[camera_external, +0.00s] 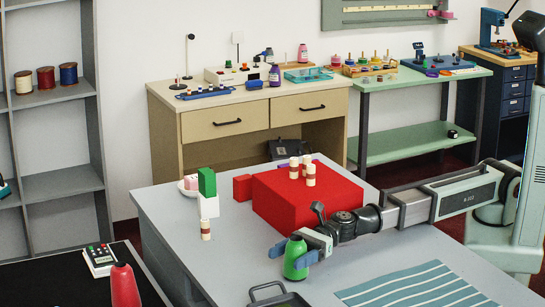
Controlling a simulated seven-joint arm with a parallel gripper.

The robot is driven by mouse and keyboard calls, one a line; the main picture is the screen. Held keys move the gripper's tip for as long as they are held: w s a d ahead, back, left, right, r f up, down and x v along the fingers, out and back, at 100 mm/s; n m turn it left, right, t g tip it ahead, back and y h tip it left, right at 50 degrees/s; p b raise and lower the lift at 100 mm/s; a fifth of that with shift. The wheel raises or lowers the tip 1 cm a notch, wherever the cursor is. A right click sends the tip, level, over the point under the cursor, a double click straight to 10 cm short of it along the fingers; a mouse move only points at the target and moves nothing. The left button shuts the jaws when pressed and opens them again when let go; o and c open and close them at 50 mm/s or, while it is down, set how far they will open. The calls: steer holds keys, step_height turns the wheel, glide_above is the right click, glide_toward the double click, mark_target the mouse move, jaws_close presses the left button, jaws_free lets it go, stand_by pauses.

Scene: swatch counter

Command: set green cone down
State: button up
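The green cone (296,262) is near the front middle of the grey counter (235,265) in the external view. My gripper (294,254) reaches in from the right, with its blue fingers on either side of the cone. The fingers appear shut on it, and the cone is upright. I cannot tell whether its base touches the counter or is slightly above it.
A red box (300,212) with several small spools on top stands behind my gripper. A green and white block (207,190) stands at the left. A black tray (265,288) and a striped teal mat (415,288) lie in front. A red cone (125,287) stands on a dark surface.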

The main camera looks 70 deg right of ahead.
steer(key=shift+o, duration=0.7)
steer(key=v, duration=1.2)
steer(key=shift+s, duration=0.25)
steer(key=shift+a, duration=0.1)
